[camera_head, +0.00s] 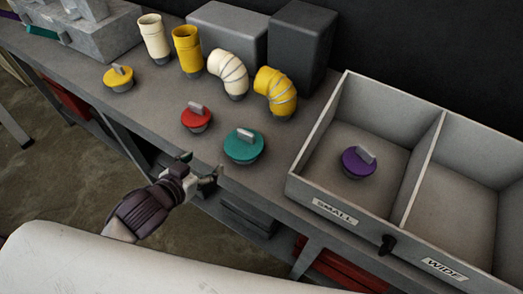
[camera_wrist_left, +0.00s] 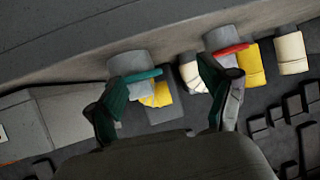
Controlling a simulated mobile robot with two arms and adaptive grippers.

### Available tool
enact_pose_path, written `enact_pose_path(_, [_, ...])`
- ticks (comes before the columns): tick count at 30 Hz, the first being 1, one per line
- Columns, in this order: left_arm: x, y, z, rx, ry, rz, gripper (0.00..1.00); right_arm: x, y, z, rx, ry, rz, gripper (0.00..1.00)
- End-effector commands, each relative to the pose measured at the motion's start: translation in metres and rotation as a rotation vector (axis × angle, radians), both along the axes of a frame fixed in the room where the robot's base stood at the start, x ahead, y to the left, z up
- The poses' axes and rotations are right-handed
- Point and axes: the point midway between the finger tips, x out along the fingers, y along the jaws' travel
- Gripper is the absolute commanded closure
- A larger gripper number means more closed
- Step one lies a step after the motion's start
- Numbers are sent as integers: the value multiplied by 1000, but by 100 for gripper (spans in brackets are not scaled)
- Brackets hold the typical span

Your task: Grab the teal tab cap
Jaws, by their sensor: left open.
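The teal tab cap (camera_head: 242,146) sits on the bench near its front edge, with a grey tab upright on top. My left gripper (camera_head: 199,169) is open and empty at the bench's front edge, to the left of the teal cap and nearer the camera, apart from it. In the left wrist view the teal cap (camera_wrist_left: 143,76) shows beyond the open fingers (camera_wrist_left: 163,93), nearer the left finger; its grey underside faces up in that picture. My right gripper is not in view.
A red cap (camera_head: 196,118) stands left of the teal one, a yellow cap (camera_head: 118,79) farther left. Several pipe pieces, including a yellow elbow (camera_head: 276,94), stand behind. A two-compartment box (camera_head: 318,200) labelled SMALL and WIDE is right; a purple cap (camera_head: 357,163) lies in SMALL.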

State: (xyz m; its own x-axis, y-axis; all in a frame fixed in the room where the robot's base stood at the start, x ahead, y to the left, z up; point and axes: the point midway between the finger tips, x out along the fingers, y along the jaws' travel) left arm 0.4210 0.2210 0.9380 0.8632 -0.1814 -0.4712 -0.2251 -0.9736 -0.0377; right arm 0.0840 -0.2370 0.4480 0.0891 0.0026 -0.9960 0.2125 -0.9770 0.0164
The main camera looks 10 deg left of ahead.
Motion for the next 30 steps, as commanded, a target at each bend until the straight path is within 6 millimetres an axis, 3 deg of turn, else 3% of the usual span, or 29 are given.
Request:
enact_pose_path(1, [-5, -10, 21, -17, -30, -23, 19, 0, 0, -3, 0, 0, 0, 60])
enact_pose_path(3, [-12, -20, 44, -38, -58, -44, 19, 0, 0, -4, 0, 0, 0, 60])
enact_pose_path(8, [-15, -30, 65, -60, -84, -63, 19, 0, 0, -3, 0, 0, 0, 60])
enact_pose_path(19, [44, -48, 43, -62, -88, -63, 19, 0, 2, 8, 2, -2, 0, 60])
enact_pose_path(30, [74, -61, 32, -61, -87, -64, 19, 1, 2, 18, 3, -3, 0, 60])
